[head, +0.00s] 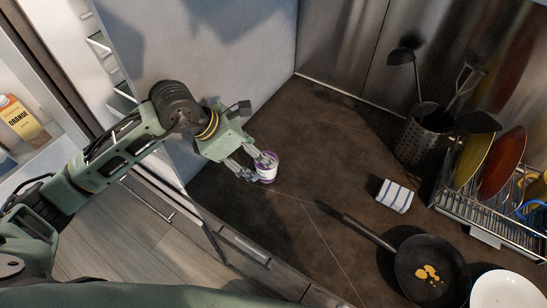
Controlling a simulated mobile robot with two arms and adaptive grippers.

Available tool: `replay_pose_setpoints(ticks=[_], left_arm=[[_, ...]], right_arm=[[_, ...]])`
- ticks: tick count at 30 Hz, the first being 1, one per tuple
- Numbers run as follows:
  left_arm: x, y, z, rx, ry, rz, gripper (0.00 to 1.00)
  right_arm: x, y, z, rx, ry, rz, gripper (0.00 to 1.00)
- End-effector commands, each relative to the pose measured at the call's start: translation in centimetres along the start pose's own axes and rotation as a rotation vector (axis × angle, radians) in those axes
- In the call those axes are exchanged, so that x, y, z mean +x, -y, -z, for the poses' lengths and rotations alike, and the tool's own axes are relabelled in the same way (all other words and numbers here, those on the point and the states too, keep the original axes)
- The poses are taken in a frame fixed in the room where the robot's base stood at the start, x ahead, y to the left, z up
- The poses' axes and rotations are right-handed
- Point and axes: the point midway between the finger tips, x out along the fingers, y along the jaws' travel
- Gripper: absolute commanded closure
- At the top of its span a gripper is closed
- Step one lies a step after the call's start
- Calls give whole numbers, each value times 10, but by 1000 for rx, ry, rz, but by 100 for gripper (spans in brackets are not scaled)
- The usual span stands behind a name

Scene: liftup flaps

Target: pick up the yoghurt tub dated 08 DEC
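A small white and purple yoghurt tub (268,174) is at the left part of the dark counter, close to the pale grey wall panel. Any date on it is too small to read. My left gripper (261,170) reaches in from the left with its fingers apart at the tub, one at its left side and one over its upper part. I cannot tell whether the fingers press on it, or whether the tub rests on the counter. My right gripper is not in view.
A striped cloth (395,196), a black frying pan (433,270) with yellow food and a white plate (505,292) lie to the right. A utensil holder (417,143) and dish rack (480,222) stand behind. An orange carton (20,120) is in the fridge door at left. The middle counter is clear.

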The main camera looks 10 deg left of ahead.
Motion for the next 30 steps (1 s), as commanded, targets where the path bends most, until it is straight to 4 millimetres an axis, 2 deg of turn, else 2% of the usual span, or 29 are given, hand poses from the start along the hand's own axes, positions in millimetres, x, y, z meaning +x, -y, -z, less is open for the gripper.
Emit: replay_pose_setpoints(ticks=[10,15,23,30], left_arm=[[43,5,-3,-3,-1,6,35],[64,4,-1,-1,0,2,35],[68,3,0,1,0,0,35],[67,3,0,1,0,0,56]], right_arm=[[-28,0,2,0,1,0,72],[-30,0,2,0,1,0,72],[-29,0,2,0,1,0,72],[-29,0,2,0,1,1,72]])
